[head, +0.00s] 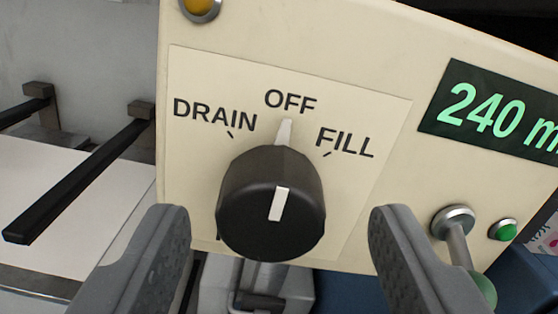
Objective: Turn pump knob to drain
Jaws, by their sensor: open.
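The pump knob (271,204) is a black round knob with a white pointer line, on a cream panel (385,120). A pale pointer at its top edge points up to the OFF label (290,101). The DRAIN label (214,113) is to the upper left of the knob and the FILL label (345,142) to the upper right. My gripper (279,225) is open, with one grey finger on each side of the knob. Visible gaps separate both fingers from the knob in the picture. The depth between fingertips and knob is hard to tell.
A dark display (495,115) reads 240 in green at the right. Below it are a metal toggle lever (456,230) and a green button or lamp (503,230). An amber lamp (200,7) is at the top. Dark bars (85,180) project at the left.

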